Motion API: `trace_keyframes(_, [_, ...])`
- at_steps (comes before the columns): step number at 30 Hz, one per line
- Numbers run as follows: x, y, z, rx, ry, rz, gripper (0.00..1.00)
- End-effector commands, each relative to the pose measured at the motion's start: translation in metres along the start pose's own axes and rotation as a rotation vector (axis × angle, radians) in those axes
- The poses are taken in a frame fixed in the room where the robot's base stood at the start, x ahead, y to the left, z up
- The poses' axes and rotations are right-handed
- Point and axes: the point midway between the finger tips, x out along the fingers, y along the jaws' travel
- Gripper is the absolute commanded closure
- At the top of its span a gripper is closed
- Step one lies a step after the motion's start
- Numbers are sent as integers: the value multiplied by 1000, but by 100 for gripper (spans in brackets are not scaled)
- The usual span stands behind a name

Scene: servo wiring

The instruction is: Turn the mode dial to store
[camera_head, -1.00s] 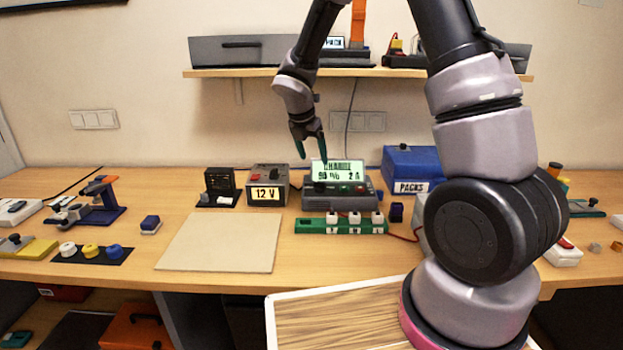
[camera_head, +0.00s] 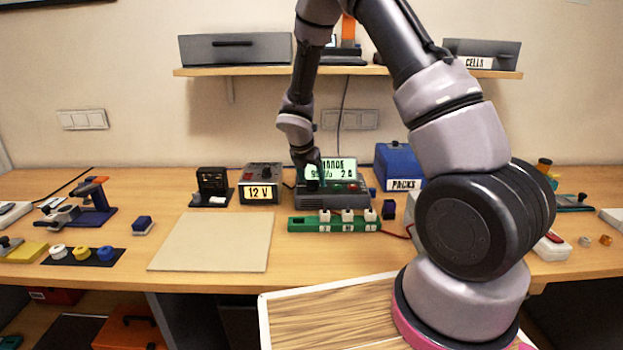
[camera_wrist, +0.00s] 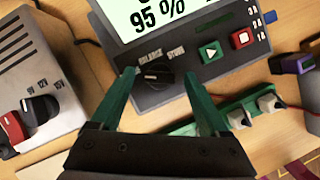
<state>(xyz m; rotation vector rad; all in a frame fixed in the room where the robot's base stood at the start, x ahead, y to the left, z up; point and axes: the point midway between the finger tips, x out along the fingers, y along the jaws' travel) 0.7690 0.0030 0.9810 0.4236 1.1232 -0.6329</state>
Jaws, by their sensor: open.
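The charger (camera_head: 330,200) stands at the back middle of the table, its lit screen (camera_head: 343,167) partly hidden by my gripper in the head view. In the wrist view the screen reads 95 %. The black mode dial (camera_wrist: 154,77) is on its front panel, with printed labels above it; the right one seems to read STORE. The dial's pointer direction is hard to tell. My gripper (camera_wrist: 165,82) is open, its green fingers on either side of the dial in the picture and apart from it. In the head view my gripper (camera_head: 308,172) is at the charger's left part.
A green play button (camera_wrist: 210,51) and a red stop button (camera_wrist: 242,38) sit right of the dial. A 12 V supply (camera_head: 262,183) stands close on the left. A green strip (camera_head: 305,224) with white plugs lies in front.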

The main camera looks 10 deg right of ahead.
Motion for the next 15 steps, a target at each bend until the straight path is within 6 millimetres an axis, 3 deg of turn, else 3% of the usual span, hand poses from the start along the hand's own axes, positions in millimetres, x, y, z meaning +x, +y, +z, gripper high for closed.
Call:
trace_keyframes(2, [0, 0, 0, 0, 0, 0, 21])
trace_keyframes(8, [0, 0, 0, 0, 0, 0, 98])
trace_keyframes(15, [0, 0, 0, 12, 0, -4, 100])
